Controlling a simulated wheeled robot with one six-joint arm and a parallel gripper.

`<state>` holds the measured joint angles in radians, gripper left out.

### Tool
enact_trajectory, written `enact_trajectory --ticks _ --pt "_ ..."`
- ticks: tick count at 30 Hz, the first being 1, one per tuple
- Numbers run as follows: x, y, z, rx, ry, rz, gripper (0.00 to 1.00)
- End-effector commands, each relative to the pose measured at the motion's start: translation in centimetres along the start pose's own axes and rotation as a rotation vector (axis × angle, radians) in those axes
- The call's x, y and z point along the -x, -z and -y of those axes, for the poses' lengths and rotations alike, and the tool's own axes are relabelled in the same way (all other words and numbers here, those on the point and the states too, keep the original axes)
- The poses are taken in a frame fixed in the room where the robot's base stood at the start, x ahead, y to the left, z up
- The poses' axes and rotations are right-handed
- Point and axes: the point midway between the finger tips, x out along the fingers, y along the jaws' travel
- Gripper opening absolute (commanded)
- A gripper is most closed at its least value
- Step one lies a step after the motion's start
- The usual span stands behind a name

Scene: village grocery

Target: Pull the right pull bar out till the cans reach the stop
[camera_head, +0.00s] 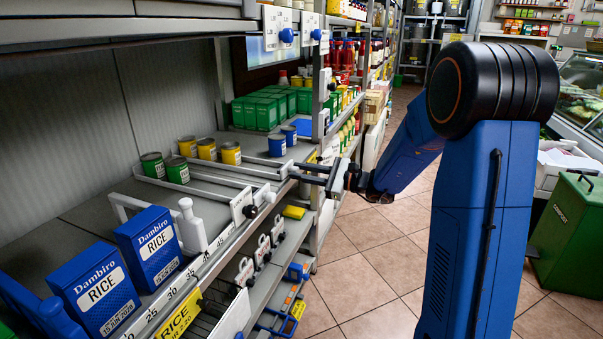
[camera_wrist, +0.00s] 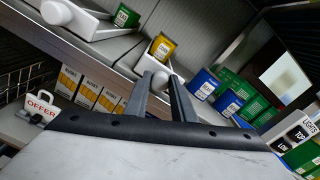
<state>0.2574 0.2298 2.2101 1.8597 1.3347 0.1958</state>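The right pull bar shows as long white rails (camera_head: 235,172) on the upper shelf, with several yellow cans (camera_head: 230,153) standing toward its back. In the wrist view its white front end (camera_wrist: 161,66) lies at and between my fingertips, with one yellow can (camera_wrist: 162,47) behind it. My gripper (camera_head: 292,172) is at the shelf's front edge; its two dark fingers (camera_wrist: 161,77) look apart, one on each side of the bar's front end. I cannot tell whether they touch it. The left pull bar (camera_head: 188,185) carries green cans (camera_head: 177,171).
Two blue cans (camera_head: 277,145) stand right of the pull bar, near green boxes (camera_head: 258,112) and a shelf upright. The aisle floor (camera_head: 355,262) is clear. A green bin (camera_head: 570,232) is at right.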

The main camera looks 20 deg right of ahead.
Motion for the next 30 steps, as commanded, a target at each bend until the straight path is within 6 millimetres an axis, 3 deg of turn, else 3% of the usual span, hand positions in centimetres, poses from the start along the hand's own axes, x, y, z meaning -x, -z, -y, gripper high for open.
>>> enact_trajectory --ticks 8,14,30 --pt "0.2 0.0 0.0 0.000 0.000 0.000 0.00" --pt "2.1 0.1 0.1 -0.001 0.003 -0.002 0.00" --pt "15.0 0.1 0.1 -0.001 0.005 -0.003 0.00"
